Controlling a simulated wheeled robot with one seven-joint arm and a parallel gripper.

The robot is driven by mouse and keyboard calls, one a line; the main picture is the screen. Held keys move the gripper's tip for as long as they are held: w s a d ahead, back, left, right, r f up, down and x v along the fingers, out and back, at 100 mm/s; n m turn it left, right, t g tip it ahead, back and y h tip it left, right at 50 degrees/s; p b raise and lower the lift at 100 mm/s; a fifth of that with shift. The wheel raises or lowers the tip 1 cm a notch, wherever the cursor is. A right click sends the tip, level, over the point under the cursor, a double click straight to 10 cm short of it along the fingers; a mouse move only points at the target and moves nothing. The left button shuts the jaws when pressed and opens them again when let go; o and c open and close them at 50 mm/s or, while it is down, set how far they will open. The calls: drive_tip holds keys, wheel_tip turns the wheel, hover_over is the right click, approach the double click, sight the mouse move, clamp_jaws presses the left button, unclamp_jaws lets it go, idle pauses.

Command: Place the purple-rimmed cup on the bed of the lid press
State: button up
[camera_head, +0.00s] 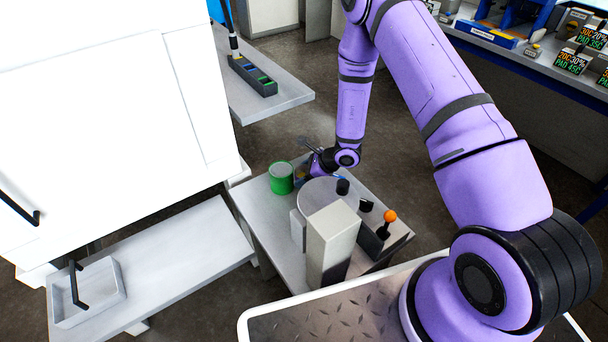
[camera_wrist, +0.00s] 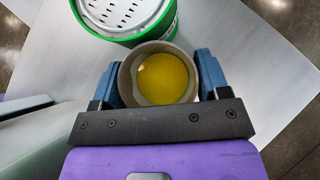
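A round cup (camera_wrist: 124,86) with yellow contents sits between the two blue fingers of my gripper (camera_wrist: 160,78) in the wrist view. Both fingers touch its sides, and the gripper looks shut on it. The cup's rim looks grey-brown here; no purple shows on it. In the head view my gripper (camera_head: 306,170) is low at the far side of the small table, and the cup is not clearly seen there. The lid press (camera_head: 333,240) stands nearer, with a pale column, a round top plate (camera_head: 320,190) and an orange-knobbed lever (camera_head: 389,216). Its bed is hidden.
A green canister (camera_head: 281,178) stands on the small grey table (camera_head: 262,222), close left of my gripper; its perforated white lid shows in the wrist view (camera_wrist: 125,12). A large white cabinet (camera_head: 110,100) rises at left. A bench with a grey tray (camera_head: 88,300) is front left.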

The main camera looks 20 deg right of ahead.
drive_tip(key=shift+o, duration=1.3)
